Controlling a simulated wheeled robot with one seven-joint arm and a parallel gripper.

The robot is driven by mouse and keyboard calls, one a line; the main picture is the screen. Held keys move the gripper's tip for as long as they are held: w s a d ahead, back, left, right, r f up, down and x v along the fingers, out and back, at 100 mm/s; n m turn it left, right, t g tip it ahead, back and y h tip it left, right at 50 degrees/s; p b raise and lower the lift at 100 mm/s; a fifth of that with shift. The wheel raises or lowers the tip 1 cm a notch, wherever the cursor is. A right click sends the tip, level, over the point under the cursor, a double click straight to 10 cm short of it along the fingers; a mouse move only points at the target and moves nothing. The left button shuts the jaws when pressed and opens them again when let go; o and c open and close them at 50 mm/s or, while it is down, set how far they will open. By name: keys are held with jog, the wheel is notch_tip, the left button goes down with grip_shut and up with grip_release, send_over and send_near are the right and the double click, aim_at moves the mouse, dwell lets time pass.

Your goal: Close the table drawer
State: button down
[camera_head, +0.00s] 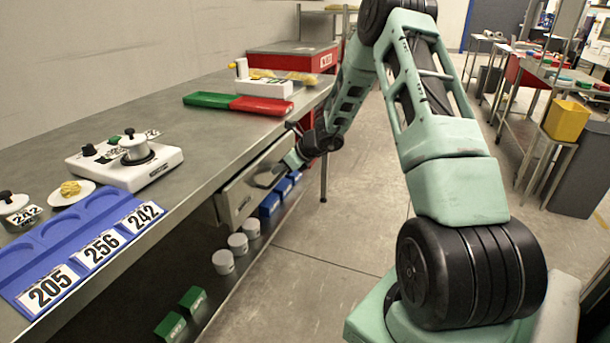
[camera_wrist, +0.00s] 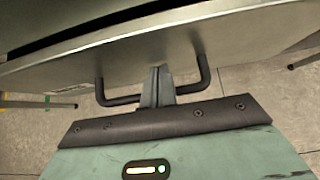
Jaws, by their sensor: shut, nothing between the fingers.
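The table drawer (camera_head: 237,200) is under the edge of the grey table (camera_head: 185,110), in the middle of the head view. Its pale front (camera_wrist: 75,70) fills the upper part of the wrist view, with a dark gap above it. A dark U-shaped handle (camera_wrist: 118,101) is on that front. My gripper (camera_wrist: 158,70) is shut and empty. Its fingers point at the drawer front between the handle's two posts; I cannot tell whether they touch it. In the head view my gripper (camera_head: 270,176) is beside the drawer, its fingertips hard to make out.
Blue bins (camera_head: 270,205), grey cylinders (camera_head: 238,243) and green boxes (camera_head: 193,300) sit on the shelf below.

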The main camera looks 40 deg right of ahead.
aim_at(271, 161)
jog(key=w, duration=0.1)
jog(key=w+a, duration=0.1)
jog(key=w, duration=0.1)
jog(key=shift+w+a, duration=0.25)
jog(key=shift+w+a+r, duration=0.1)
jog(key=shift+w+a, duration=0.05)
jog(key=shift+w, duration=0.15)
